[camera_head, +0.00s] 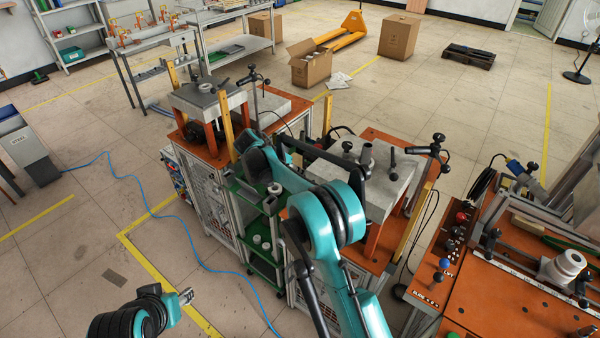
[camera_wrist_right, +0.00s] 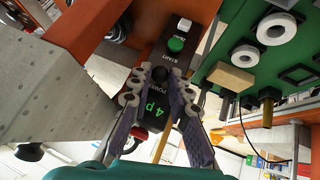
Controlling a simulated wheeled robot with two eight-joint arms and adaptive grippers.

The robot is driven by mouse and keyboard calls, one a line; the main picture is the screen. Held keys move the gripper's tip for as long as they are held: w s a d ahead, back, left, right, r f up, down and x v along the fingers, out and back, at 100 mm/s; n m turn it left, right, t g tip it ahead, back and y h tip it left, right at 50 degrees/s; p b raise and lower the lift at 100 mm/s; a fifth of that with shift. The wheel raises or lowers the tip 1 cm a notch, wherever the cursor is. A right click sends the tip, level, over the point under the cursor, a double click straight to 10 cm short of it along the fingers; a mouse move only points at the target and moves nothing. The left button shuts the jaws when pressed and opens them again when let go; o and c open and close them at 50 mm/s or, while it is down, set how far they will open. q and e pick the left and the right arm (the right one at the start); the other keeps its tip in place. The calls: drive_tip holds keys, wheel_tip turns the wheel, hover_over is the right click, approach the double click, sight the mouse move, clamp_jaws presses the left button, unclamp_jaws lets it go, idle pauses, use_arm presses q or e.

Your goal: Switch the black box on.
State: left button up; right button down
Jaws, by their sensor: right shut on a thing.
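In the right wrist view, the black box (camera_wrist_right: 185,48) carries a green START button (camera_wrist_right: 176,45), a POWER label and a lit green display (camera_wrist_right: 154,112). A small dark knob (camera_wrist_right: 159,73) sits by the POWER label. My right gripper (camera_wrist_right: 160,80) is shut on this knob, its fingertips on either side and partly covering it. In the head view my right arm reaches between the two orange-topped stations, and its bulk hides the box and fingertips. My left gripper (camera_head: 185,297) hangs over bare floor at the lower left, too small to tell whether open or shut.
A concrete-grey block (camera_wrist_right: 55,95) stands close on the left in the wrist view. A green panel (camera_wrist_right: 270,60) with white rings is close on the right. In the head view, an orange workbench (camera_head: 500,300) stands at right; a blue cable crosses the left floor.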

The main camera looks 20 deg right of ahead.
drive_tip(key=c, duration=1.4)
unclamp_jaws()
drive_tip(key=v, duration=1.2)
